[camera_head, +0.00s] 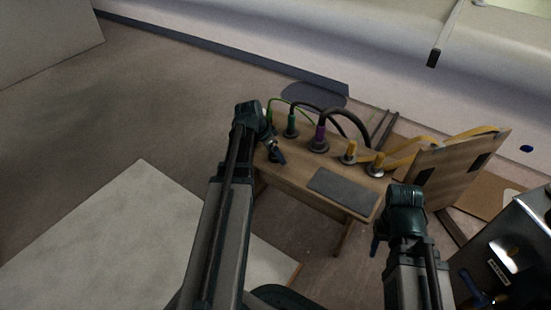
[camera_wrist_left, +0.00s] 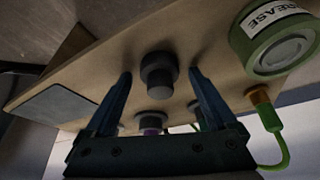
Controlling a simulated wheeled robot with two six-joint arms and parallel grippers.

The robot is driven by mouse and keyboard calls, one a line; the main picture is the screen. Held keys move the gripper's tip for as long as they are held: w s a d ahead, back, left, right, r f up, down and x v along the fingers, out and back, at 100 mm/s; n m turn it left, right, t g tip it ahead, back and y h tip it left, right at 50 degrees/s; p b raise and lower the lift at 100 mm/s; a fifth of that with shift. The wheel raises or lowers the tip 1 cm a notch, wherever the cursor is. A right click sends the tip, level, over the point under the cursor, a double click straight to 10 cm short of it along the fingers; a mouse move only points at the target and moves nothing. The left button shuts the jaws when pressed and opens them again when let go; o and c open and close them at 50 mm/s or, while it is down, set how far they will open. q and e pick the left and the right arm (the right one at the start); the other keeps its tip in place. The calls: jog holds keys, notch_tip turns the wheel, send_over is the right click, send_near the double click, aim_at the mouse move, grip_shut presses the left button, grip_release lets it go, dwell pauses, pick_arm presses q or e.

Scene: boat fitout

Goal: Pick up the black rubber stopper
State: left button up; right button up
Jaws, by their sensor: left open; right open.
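The black rubber stopper (camera_wrist_left: 158,74) shows in the left wrist view, standing on the wooden bench top. My left gripper (camera_wrist_left: 160,76) is open, with one finger on each side of the stopper in that view. I cannot tell whether the fingers touch it. In the head view my left gripper (camera_head: 278,155) is over the left end of the wooden bench (camera_head: 300,172), and its body hides much of that spot. My right gripper (camera_head: 376,245) is open and empty, in front of the bench's right end.
A green can labelled GREASE (camera_wrist_left: 275,42) stands close by in the left wrist view. Green, purple and yellow plugs with cables (camera_head: 320,140) line the bench's back. A grey pad (camera_head: 342,188) lies at its front. A tilted wooden panel (camera_head: 460,165) stands right.

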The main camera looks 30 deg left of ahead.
jog(key=shift+r, duration=0.1)
pick_arm(q)
jog(key=c, duration=1.4)
jog(key=shift+r, duration=0.1)
grip_shut()
